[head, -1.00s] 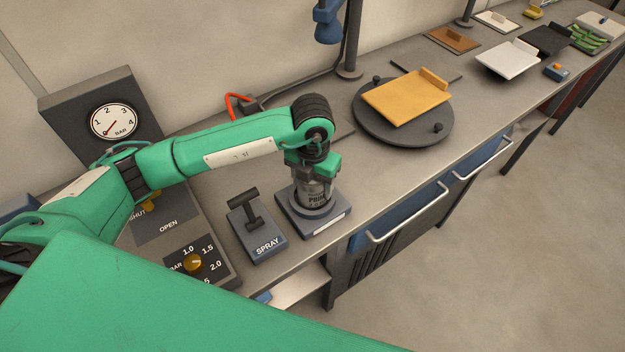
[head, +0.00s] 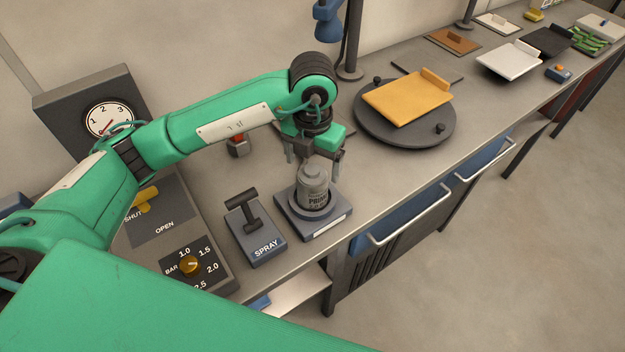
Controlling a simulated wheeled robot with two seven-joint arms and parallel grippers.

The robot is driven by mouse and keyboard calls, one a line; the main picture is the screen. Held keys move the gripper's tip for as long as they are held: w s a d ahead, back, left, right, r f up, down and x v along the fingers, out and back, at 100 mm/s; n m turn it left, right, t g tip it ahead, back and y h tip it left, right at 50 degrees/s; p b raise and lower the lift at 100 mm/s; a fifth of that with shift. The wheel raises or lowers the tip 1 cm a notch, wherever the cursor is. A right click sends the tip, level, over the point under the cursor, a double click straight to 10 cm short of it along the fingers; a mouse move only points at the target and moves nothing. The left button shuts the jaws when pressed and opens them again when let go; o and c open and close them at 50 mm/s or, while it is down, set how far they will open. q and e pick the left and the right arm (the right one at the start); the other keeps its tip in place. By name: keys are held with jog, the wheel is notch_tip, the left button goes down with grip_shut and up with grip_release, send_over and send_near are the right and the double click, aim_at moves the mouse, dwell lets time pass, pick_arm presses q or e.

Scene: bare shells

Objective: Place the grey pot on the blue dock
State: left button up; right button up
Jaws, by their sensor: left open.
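The grey pot (head: 315,186), with dark lettering on its side, stands upright on the blue dock (head: 328,231) near the bench's front edge. The dock is a blue-grey block with a round seat and a pale label on its front. My left gripper (head: 312,162) is open and empty, its fingers pointing down just above and around the level of the pot's top. I cannot tell whether the fingers touch the pot. My right gripper is not in view.
A SPRAY lever block (head: 265,246) stands just left of the dock. The gauge and valve panel (head: 160,229) is farther left. A round turntable (head: 419,137) bearing a yellow panel (head: 405,99) is to the right. Bare bench lies between dock and turntable.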

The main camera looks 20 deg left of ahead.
pick_arm(q)
notch_tip(320, 180, up, 5)
jog(key=shift+f+b, duration=0.1)
jog(key=shift+b, duration=0.2)
dwell(0.4)
